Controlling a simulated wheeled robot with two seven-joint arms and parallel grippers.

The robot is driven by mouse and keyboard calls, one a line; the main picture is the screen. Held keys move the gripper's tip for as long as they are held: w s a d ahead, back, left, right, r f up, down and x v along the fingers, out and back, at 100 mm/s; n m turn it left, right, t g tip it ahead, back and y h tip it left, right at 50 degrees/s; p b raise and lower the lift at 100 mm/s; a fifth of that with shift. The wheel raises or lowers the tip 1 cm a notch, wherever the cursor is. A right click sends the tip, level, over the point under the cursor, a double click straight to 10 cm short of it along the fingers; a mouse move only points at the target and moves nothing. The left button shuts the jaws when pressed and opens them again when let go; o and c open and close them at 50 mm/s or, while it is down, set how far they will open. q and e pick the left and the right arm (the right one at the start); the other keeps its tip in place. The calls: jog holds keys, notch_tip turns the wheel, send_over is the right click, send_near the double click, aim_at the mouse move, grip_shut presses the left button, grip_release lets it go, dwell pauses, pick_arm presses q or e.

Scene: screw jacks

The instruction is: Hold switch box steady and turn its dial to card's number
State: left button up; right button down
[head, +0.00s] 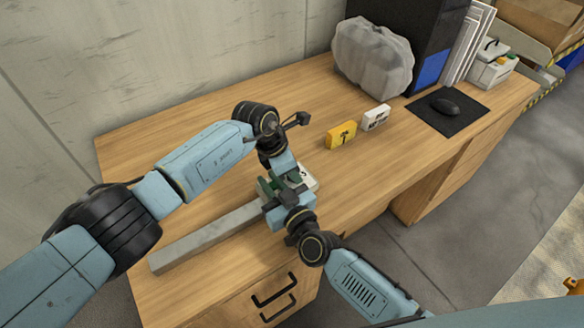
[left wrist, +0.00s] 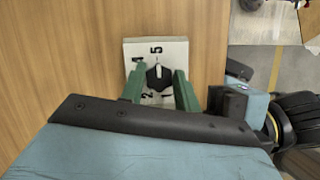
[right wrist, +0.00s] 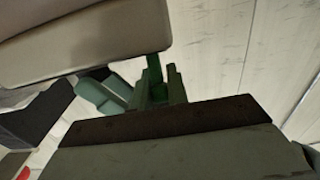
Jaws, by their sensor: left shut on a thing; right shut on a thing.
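The white switch box (head: 309,181) stands on the desk, mostly hidden by my grippers in the head view. In the left wrist view its face (left wrist: 172,50) shows a black dial (left wrist: 158,78) with numbers around it, 5 at the top and 4 at upper left. A white mark on the dial points roughly toward the 5. My left gripper (left wrist: 160,72) has its green fingers on both sides of the dial, shut on it. My right gripper (right wrist: 163,68) is shut at the box's side; its exact contact is hard to see. The yellow card (head: 340,135) stands beyond the box, its mark too small to read surely.
A white block (head: 376,117) stands behind the yellow card. A grey bar (head: 205,238) lies along the desk's front left. A grey bag (head: 372,58), dark computer case (head: 425,40) and mouse (head: 445,105) are at the back right. The desk's left rear is clear.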

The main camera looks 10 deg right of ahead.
pick_arm(q)
jog(key=shift+n, duration=0.3)
jog(key=n+t, duration=0.1)
jog(key=n, duration=0.1)
jog(key=n+t, duration=0.1)
jog(key=n, duration=0.1)
jog(key=shift+n+y, duration=0.4)
jog(key=n+t+y, duration=0.1)
jog(key=n, duration=0.4)
jog(key=n+y, duration=0.1)
jog(key=n, duration=0.2)
jog(key=n+t+y, duration=0.1)
jog(key=n, duration=0.1)
jog(key=shift+d+r+n+y, duration=0.1)
jog(key=shift+d+n+y, duration=0.05)
jog(key=shift+n+y, duration=0.2)
jog(key=n, duration=0.2)
jog(key=n+y, duration=0.1)
jog(key=n, duration=0.1)
jog(key=shift+y, duration=0.25)
jog(key=shift+n, duration=0.35)
jog(key=o, duration=1)
jog(key=shift+c, duration=0.2)
jog(key=shift+s+g, duration=0.1)
jog(key=shift+g, duration=0.2)
